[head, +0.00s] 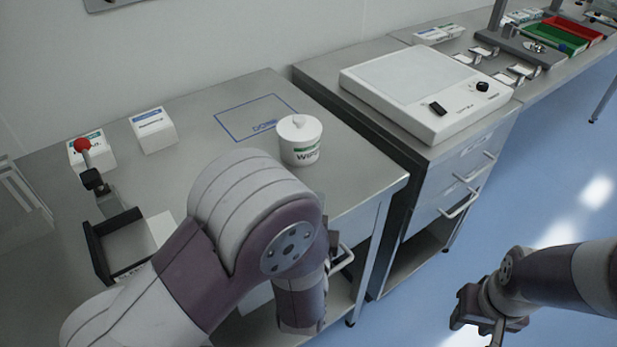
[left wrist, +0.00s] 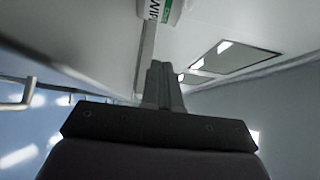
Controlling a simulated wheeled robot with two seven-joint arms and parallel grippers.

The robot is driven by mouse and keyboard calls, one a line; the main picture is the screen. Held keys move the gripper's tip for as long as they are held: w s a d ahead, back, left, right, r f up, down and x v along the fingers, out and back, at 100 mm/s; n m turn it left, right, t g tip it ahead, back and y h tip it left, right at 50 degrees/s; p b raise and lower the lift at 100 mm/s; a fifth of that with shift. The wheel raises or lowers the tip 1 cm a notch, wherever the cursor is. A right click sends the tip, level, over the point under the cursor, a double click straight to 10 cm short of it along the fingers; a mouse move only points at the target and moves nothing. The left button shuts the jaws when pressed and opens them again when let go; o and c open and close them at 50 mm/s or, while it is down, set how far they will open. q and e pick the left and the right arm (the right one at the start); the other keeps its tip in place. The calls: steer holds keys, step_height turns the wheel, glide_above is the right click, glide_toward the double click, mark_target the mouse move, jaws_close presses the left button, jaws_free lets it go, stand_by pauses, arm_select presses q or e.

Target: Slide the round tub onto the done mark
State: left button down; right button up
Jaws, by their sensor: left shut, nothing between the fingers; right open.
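The round tub (head: 300,152) is white with a lid knob and a "WIPES" label. It stands upright on the steel table, beside the done mark (head: 226,128), a blue rectangle outline with "DONE" lettering. The tub covers the mark's right corner in the head view. In the left wrist view part of the tub (left wrist: 170,12) shows at the top edge. My left gripper (left wrist: 160,70) is shut and empty, its fingers pointing toward the tub with a gap visible. In the head view my left arm mostly hides it. My right gripper (head: 482,328) is open, over the floor.
Two white boxes (head: 153,130) and a red-knobbed device (head: 83,146) stand at the table's left. A black-edged tray (head: 112,237) lies nearer. A white flat panel unit (head: 425,85) stands on the bench to the right, across a gap.

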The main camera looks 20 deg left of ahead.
arm_select(q)
glide_toward(312, 148)
steer(key=w+d, duration=0.2)
steer(key=w, duration=0.1)
steer(key=shift+w+d+f, duration=0.1)
steer(key=shift+d, duration=0.1)
steer(key=w+a, duration=0.2)
steer(key=shift+w+a, duration=0.25)
steer(key=shift+a, duration=0.05)
steer(key=shift+w+a, duration=0.3)
steer(key=shift+a, duration=0.05)
steer(key=w+a+b, duration=0.2)
steer(key=w+a, duration=0.2)
steer(key=a, duration=0.1)
steer(key=w+a+b, duration=0.1)
steer(key=w+a, duration=0.2)
steer(key=a, duration=0.2)
steer(key=w+a+b, duration=0.2)
steer(key=w+a, duration=0.2)
steer(key=a, duration=0.2)
steer(key=shift+w+f+b, duration=0.15)
steer(key=shift+w+b, duration=0.15)
steer(key=shift+b, duration=0.05)
steer(key=shift+w+a, duration=0.15)
steer(key=shift+a, duration=0.1)
